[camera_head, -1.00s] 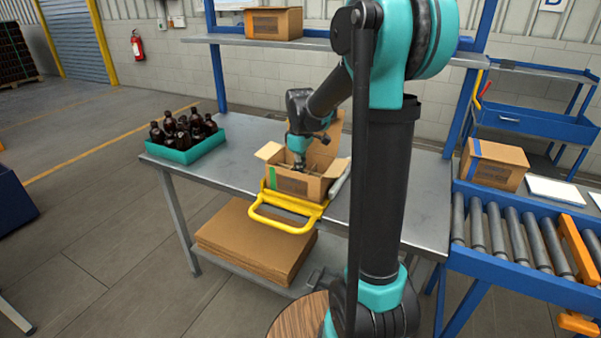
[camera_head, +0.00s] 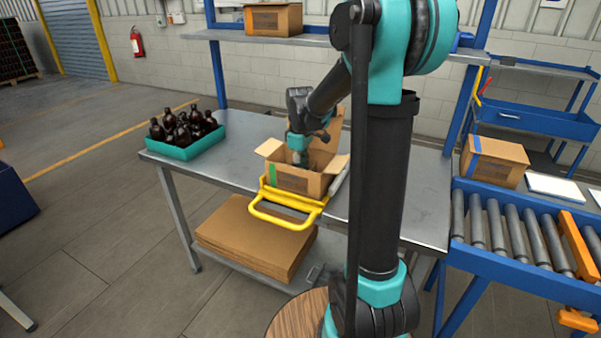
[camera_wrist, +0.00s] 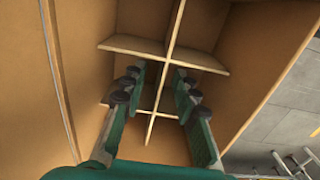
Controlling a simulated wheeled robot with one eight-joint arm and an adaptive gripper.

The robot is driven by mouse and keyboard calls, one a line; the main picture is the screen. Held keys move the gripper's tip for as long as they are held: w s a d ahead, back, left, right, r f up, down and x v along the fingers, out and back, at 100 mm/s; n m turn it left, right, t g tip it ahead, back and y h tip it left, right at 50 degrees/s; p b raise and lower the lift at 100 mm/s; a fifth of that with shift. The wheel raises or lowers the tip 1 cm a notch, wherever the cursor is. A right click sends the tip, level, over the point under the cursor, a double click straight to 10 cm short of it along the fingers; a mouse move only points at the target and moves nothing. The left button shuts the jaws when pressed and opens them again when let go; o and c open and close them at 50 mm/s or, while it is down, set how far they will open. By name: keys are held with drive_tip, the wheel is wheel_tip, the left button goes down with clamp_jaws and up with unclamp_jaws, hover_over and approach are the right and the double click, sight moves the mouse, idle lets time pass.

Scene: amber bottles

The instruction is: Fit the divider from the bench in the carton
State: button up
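The open carton (camera_head: 293,181) sits on the bench in a yellow frame (camera_head: 290,205), its flaps spread. The cardboard divider (camera_wrist: 165,50), a cross of thin panels, is inside the carton in the wrist view. It looks upright; whether it sits fully on the carton floor I cannot tell. My gripper (camera_wrist: 156,84) reaches down into the carton, its fingers apart on either side of one divider panel. Gaps show between the fingers and that panel. In the head view my gripper (camera_head: 299,158) is partly hidden by the carton.
A teal tray (camera_head: 182,153) of amber bottles (camera_head: 183,128) stands on the bench (camera_head: 232,165) to the left, with clear metal between it and the carton. A grey roller-like bar lies right of the carton. Another carton (camera_head: 494,161) stands by the roller conveyor (camera_head: 510,232).

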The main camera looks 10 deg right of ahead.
drive_tip(key=shift+r, duration=0.1)
wheel_tip(320, 180, up, 12)
idle(0.5)
